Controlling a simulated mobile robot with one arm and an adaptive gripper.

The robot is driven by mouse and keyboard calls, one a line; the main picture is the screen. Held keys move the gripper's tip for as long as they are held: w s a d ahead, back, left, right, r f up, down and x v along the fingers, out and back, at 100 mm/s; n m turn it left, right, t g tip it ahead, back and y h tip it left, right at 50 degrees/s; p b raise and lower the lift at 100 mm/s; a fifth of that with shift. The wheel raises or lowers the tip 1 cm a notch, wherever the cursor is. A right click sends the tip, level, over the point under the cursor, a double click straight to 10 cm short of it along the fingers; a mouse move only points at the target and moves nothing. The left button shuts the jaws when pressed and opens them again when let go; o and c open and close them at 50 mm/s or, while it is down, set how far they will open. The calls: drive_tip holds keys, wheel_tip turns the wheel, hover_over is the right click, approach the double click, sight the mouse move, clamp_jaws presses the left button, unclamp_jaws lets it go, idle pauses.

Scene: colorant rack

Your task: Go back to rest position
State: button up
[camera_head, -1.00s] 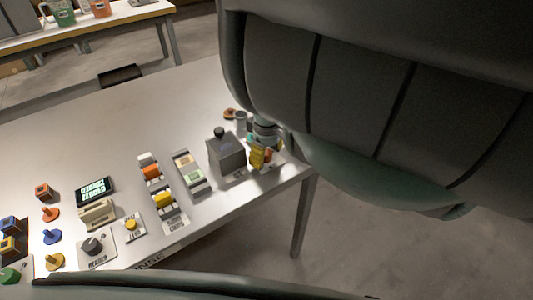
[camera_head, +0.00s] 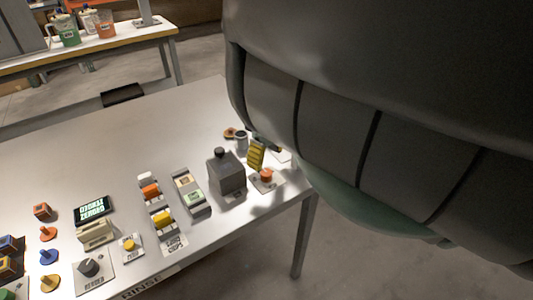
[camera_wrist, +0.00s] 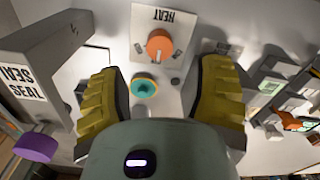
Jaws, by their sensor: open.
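My gripper (camera_wrist: 160,105) is open and empty in the wrist view, its two yellow ribbed fingers wide apart above the table. An orange knob (camera_wrist: 160,43) on a white plate marked HEAT lies beyond the fingertips. A round teal and orange piece (camera_wrist: 144,87) shows between the fingers. In the head view my gripper (camera_head: 258,155) is partly hidden by my dark arm, near the right end of the table. The orange knob (camera_head: 266,174) is just below it there, apart from the fingers.
The white table (camera_head: 110,182) carries a grey box with a knob (camera_head: 226,174), several switch blocks, a small display (camera_head: 94,209) and coloured pegs. A grey SEAL stand (camera_wrist: 50,68) rises close on the left in the wrist view. A second table (camera_head: 110,42) holds jugs behind.

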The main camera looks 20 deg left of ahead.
drive_tip(key=shift+r, duration=0.2)
drive_tip(key=shift+a, duration=0.1)
idle(0.4)
